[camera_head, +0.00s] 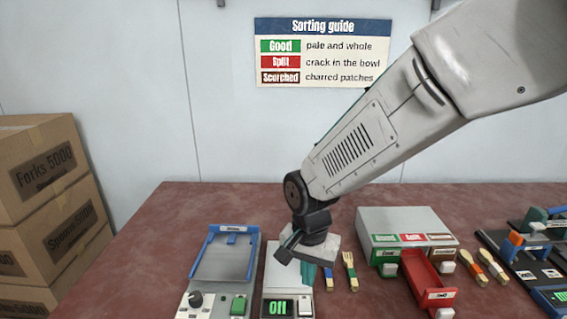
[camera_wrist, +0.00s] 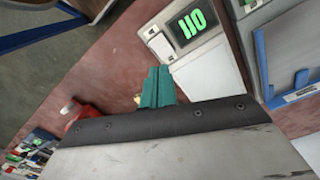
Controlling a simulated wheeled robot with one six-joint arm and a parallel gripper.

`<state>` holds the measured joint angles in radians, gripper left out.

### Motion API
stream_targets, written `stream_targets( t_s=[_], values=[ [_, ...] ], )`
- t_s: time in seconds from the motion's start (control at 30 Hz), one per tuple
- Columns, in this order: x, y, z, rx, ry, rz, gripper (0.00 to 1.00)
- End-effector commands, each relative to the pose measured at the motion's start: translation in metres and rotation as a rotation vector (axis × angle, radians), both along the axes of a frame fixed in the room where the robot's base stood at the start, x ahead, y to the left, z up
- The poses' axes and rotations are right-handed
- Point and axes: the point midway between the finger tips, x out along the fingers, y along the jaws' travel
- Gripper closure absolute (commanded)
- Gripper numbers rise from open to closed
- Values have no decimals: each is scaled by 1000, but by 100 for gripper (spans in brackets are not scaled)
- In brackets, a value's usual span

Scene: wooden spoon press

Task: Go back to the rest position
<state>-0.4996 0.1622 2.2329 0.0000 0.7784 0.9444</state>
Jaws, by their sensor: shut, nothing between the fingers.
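In the wrist view the device's display (camera_wrist: 190,25) lies just beyond the fingertips. My gripper and wrist hide part of the device in the head view.
A blue-rimmed tray unit (camera_head: 208,259) stands left of the device. A grey sorting box (camera_head: 400,222) with an open red drawer (camera_head: 424,276) stands right. Spoons and forks (camera_head: 350,270) lie nearby. Cardboard boxes (camera_head: 45,175) are stacked at left. A sorting guide (camera_head: 322,52) hangs behind.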

Motion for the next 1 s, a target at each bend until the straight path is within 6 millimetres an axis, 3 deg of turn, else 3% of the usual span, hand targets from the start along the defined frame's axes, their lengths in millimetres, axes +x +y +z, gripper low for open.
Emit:
stream_targets(
  t_s=[0.07,0.13,0.5,0.8,1.0],
  values=[
    [-14,-8,-3,-21,48,97,100],
    [-29,-19,5,-27,82,200,100],
    [-97,-108,81,10,114,516,100],
    [-167,-177,131,25,7,571,100],
    [-187,-198,147,3,-99,484,100]
  ],
)
